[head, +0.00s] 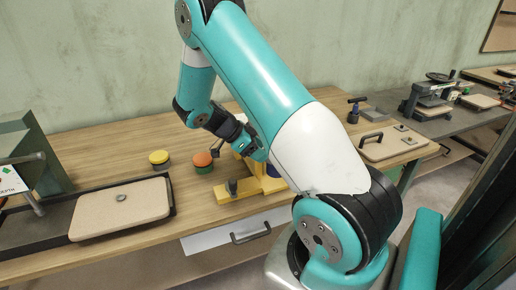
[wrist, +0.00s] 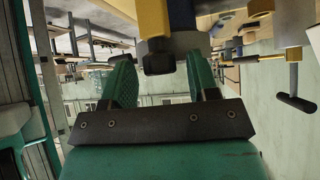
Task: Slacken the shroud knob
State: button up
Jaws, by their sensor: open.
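A yellow fixture (head: 255,187) stands on the wooden bench in the head view, partly hidden behind my arm. My gripper (head: 247,147) is beside its upper part, with the contact area too small to tell. In the wrist view, a dark knob (wrist: 158,63) sits at the end of a yellow and blue body (wrist: 168,15). The green fingers of my gripper (wrist: 159,75) are open, one on each side of the knob, with gaps visible. No label shows whether this is the shroud knob.
A red-orange knob on a green base (head: 202,160) and a yellow button (head: 158,158) stand left of the fixture. A tray with a beige board (head: 120,207) lies farther left. A black-handled rod (wrist: 293,101) hangs at the right in the wrist view.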

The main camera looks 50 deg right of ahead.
jog(key=c, duration=0.9)
jog(key=shift+f+n+t+h+b, duration=0.25)
jog(key=shift+n+t+h+b, duration=0.25)
jog(key=shift+n+b, duration=0.5)
jog(key=shift+r+n+t+b, duration=0.25)
jog(key=shift+n+t+b, duration=0.2)
jog(key=shift+n+t, duration=0.15)
jog(key=o, duration=0.9)
jog(key=b+v, duration=0.1)
jog(key=v, duration=1.6)
jog(key=shift+a, duration=0.45)
